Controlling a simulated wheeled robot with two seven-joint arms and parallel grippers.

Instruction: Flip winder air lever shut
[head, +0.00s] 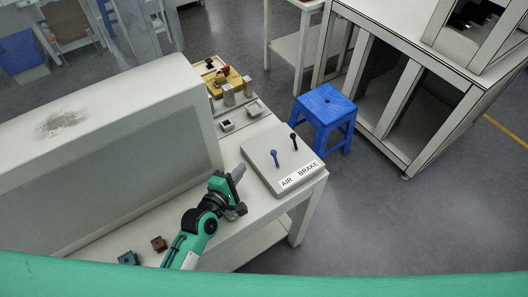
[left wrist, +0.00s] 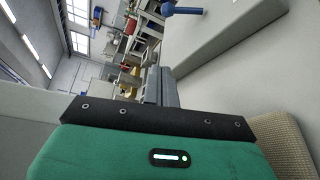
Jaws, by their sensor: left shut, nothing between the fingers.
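The control box (head: 262,173) stands on the right end of the white bench, with the labels AIR and BRAKE along its front edge. The blue-knobbed lever (head: 275,156) stands up from its top on the AIR side, and a black-knobbed lever (head: 294,142) stands behind it to the right. My left gripper (head: 238,173) is shut and empty, just left of the box and apart from the blue lever. In the left wrist view the blue lever (left wrist: 182,10) shows at the top, beyond the shut fingers (left wrist: 160,86). My right gripper is out of view.
A large pale housing (head: 110,150) fills the left of the bench. A yellow fixture (head: 226,82) and small trays lie behind the box. A brown block (head: 158,244) and a green block (head: 128,258) sit at the front. A blue stool (head: 325,105) stands beyond the bench.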

